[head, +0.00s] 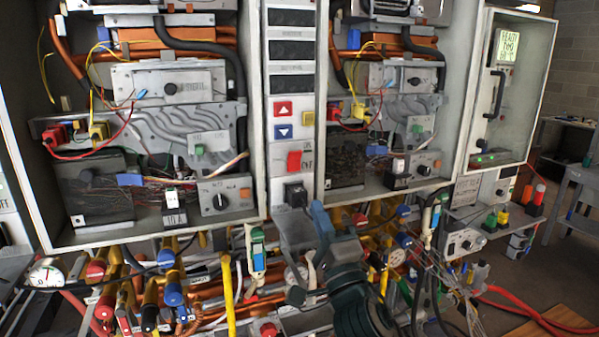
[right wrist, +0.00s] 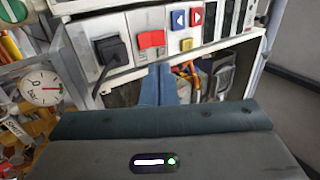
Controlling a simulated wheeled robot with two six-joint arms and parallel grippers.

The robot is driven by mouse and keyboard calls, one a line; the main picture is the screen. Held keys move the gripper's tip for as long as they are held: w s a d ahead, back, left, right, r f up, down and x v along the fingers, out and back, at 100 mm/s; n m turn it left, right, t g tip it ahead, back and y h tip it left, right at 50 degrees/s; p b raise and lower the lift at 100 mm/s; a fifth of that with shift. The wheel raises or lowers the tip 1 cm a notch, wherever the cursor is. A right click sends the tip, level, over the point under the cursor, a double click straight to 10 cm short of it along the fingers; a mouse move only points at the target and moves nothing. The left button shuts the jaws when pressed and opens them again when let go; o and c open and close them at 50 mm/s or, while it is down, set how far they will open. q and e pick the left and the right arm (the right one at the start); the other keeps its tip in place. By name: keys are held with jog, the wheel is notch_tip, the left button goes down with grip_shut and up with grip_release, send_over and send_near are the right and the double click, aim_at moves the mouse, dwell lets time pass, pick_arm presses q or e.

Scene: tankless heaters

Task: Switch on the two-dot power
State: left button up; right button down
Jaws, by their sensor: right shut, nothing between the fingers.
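A red rocker switch (head: 294,160) with ON and OFF lettering sits on the centre panel between two open heater cabinets. It also shows in the right wrist view (right wrist: 151,39). A small white-and-green switch (head: 171,198) is low in the left cabinet, and a white switch (head: 398,167) is low in the right one. I cannot make out a two-dot mark on any of them. My right gripper (head: 319,212) is shut and empty, its blue fingers just below and right of the black plug, apart from the red switch. My left gripper is not in view.
A black plug (head: 296,194) sits under the red switch. Red (head: 283,108) and blue (head: 283,132) arrow buttons and a yellow button (head: 307,117) are above. Pipes, valves and a gauge (head: 46,272) crowd the area below the cabinets. A display cabinet (head: 508,85) stands at right.

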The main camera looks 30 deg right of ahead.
aim_at(295, 155)
jog(key=shift+b+x, duration=1.3)
jog(key=shift+b, duration=2.1)
jog(key=p+x, duration=0.2)
jog(key=x, duration=0.1)
jog(key=p+x, duration=0.3)
jog(key=x, duration=0.1)
jog(key=shift+w+r, duration=0.1)
jog(key=shift+r, duration=0.3)
jog(key=shift+p+x, duration=0.45)
jog(key=shift+x, duration=0.4)
jog(key=shift+w+f, duration=0.1)
jog(key=shift+f, duration=0.1)
jog(key=shift+w+r+g+p, duration=0.15)
jog(key=shift+r+g+p, duration=0.15)
jog(key=shift+r+p, duration=0.3)
jog(key=shift+f, duration=0.3)
jog(key=shift+y, duration=0.3)
jog(key=shift+w+f, duration=0.1)
